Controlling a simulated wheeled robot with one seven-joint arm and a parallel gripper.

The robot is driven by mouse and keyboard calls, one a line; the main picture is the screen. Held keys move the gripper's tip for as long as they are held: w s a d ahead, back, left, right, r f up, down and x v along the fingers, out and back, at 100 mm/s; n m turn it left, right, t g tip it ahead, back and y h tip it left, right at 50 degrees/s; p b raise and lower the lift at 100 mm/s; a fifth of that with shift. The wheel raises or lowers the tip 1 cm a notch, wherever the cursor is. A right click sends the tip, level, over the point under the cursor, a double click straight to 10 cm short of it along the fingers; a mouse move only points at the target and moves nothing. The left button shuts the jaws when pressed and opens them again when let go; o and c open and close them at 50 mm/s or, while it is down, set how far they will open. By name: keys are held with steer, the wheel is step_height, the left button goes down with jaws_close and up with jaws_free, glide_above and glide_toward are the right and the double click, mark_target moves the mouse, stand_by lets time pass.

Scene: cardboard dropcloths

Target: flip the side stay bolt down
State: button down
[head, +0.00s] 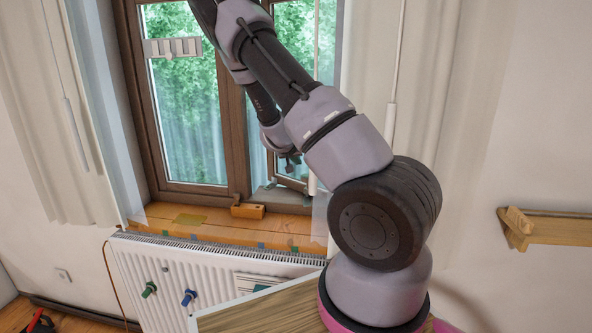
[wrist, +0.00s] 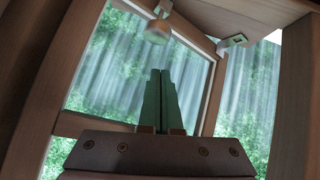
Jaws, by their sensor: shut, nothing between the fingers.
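My gripper (wrist: 160,76) shows in the wrist view with its two dark green fingers pressed together and nothing between them. They point up toward the wooden window frame (wrist: 212,82). A pale rounded knob on a short stem (wrist: 157,32) is just above the fingertips in the picture, near the upper frame; a touch cannot be made out. A small pale bracket with a hole (wrist: 232,41) sits on the frame to the right. I cannot tell which of these fittings is the side stay bolt. In the head view my arm hides much of the right sash.
The brown window (head: 181,187) stands above a wooden sill (head: 180,217) and a white radiator (head: 215,268). A small wooden block (head: 247,211) lies on the sill. Curtains (head: 440,100) hang at both sides. A wooden shelf (head: 550,225) is on the right wall.

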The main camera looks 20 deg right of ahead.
steer(key=v, duration=0.7)
steer(key=shift+a+r, duration=0.1)
stand_by(0.4)
